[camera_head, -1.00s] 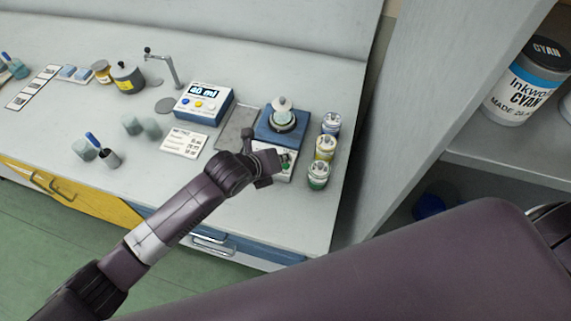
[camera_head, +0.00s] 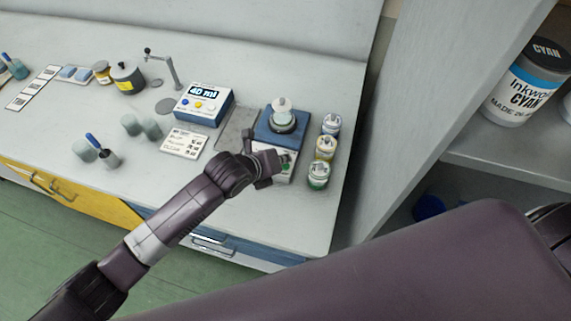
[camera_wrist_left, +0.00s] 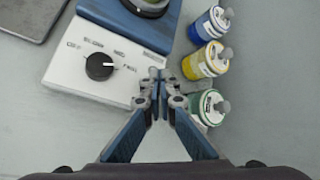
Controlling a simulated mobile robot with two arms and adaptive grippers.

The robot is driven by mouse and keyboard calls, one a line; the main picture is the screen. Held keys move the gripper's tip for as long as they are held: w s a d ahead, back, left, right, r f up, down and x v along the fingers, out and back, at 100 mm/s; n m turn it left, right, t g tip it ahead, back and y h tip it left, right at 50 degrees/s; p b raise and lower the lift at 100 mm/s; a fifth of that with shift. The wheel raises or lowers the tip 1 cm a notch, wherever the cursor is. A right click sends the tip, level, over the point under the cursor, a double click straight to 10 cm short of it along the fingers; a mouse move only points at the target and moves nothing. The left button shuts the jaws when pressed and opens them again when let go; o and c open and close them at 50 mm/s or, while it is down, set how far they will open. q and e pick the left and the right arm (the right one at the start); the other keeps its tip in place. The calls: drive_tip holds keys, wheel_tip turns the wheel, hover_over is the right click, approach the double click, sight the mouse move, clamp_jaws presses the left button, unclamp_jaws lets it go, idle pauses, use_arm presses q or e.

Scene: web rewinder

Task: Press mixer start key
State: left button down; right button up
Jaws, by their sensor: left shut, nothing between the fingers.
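The mixer (camera_head: 277,130) is a blue and white machine near the right end of the bench, with a capped container on top. In the left wrist view its white front panel (camera_wrist_left: 68,72) shows a black knob (camera_wrist_left: 100,67) and small printed labels. My left gripper (camera_wrist_left: 160,78) is shut and empty, with its fingertips over the right side of that panel. The fingertips hide what lies under them, so I cannot see the start key or tell whether they touch it. In the head view my left gripper (camera_head: 284,162) is at the mixer's front. My right gripper is not in view.
Three small jars, blue-labelled (camera_head: 330,124), yellow-labelled (camera_head: 325,147) and green-labelled (camera_head: 318,175), stand close to the mixer's right.

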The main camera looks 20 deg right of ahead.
use_arm(q)
drive_tip(key=shift+f, duration=0.1)
drive_tip(key=shift+f, duration=0.3)
